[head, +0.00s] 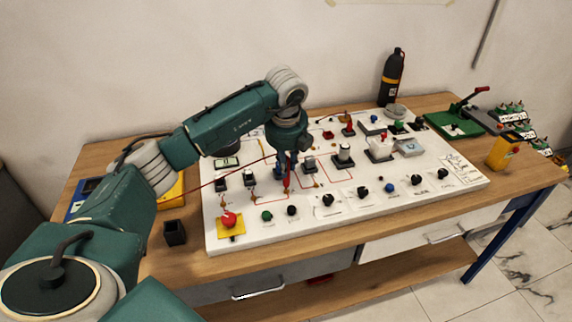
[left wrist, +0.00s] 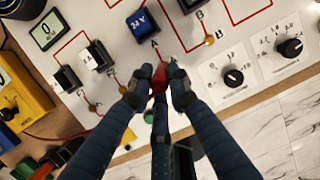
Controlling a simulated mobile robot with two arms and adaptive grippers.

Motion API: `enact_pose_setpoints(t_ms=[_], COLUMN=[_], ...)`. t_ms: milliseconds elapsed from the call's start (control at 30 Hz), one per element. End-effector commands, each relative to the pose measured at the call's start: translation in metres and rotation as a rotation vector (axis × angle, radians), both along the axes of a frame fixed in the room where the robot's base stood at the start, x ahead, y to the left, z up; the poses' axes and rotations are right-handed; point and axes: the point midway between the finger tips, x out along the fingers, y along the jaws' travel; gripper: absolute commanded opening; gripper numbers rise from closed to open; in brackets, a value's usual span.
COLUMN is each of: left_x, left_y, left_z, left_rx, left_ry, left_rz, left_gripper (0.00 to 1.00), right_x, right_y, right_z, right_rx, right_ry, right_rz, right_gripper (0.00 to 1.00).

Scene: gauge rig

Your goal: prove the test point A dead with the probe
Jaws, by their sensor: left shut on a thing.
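My left gripper (head: 286,182) points down over the white panel (head: 385,205) and is shut on the red probe (head: 287,187). In the left wrist view the fingertips (left wrist: 160,80) close around the probe's red body (left wrist: 158,77). The printed letter A (left wrist: 155,44) is just beyond the fingertips, beside a red line running towards them. Test point A itself is hidden by the fingers and probe, so I cannot tell whether the tip touches it. A brass point (left wrist: 209,40) shows near the letter B. My right gripper is not in view.
A red lead (head: 232,171) runs left from the probe. A red mushroom button (head: 229,220) and several knobs line the panel's front. A black holder (head: 175,232) stands left of the panel on the wooden bench (head: 110,150). A black bottle (head: 392,78) stands behind.

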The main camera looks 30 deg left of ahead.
Motion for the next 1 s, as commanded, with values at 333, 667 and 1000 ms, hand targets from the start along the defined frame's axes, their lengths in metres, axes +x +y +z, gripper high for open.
enact_pose_setpoints(t_ms=[333, 667, 1000], left_x=[0.000, 0.000, 0.000], left_y=[0.000, 0.000, 0.000], left_z=[0.009, 0.042, 0.076], left_rx=[0.000, 0.000, 0.000], left_ry=[-0.001, -0.001, 0.000], left_rz=[0.000, 0.000, 0.000], left_gripper=[0.00, 0.00, 0.00], right_x=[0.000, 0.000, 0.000], right_y=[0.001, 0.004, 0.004], right_z=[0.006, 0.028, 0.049], right_rx=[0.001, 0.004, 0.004], right_ry=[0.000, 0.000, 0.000], right_rz=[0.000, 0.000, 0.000], right_gripper=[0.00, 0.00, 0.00])
